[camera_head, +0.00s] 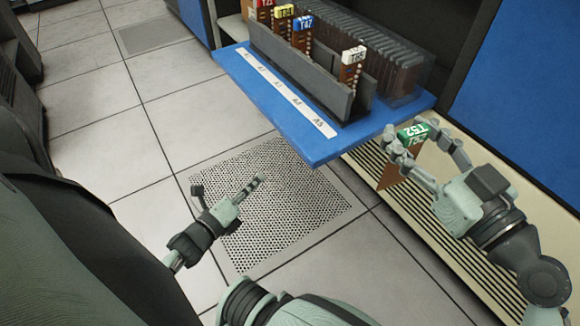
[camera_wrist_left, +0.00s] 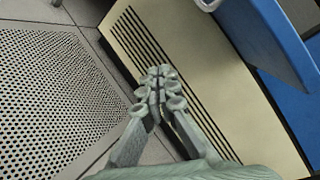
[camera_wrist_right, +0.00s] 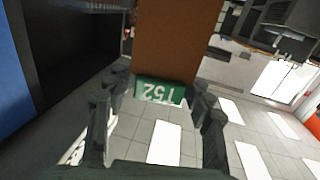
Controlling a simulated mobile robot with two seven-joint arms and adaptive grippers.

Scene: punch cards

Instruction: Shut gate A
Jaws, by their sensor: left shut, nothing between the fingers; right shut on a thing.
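My right gripper (camera_head: 420,155) is shut on a brown card with a green tab marked T52 (camera_head: 414,132), in front of the blue shelf's right corner. The right wrist view shows the green tab (camera_wrist_right: 160,92) between the fingers. My left gripper (camera_head: 256,183) is shut and empty over the perforated floor tile; its closed fingers also show in the left wrist view (camera_wrist_left: 160,85). A dark grey card rack (camera_head: 310,75) stands on the blue shelf (camera_head: 350,137), with a white label strip (camera_head: 290,92) along its front. I cannot tell which part is gate A.
Cards with yellow (camera_head: 284,11), blue (camera_head: 303,22) and white T65 (camera_head: 354,55) tabs stand in the rack; a red one is at the far end. A smoky clear-walled block of dark cards (camera_head: 400,65) is behind. Open floor (camera_head: 180,105) lies left of the shelf.

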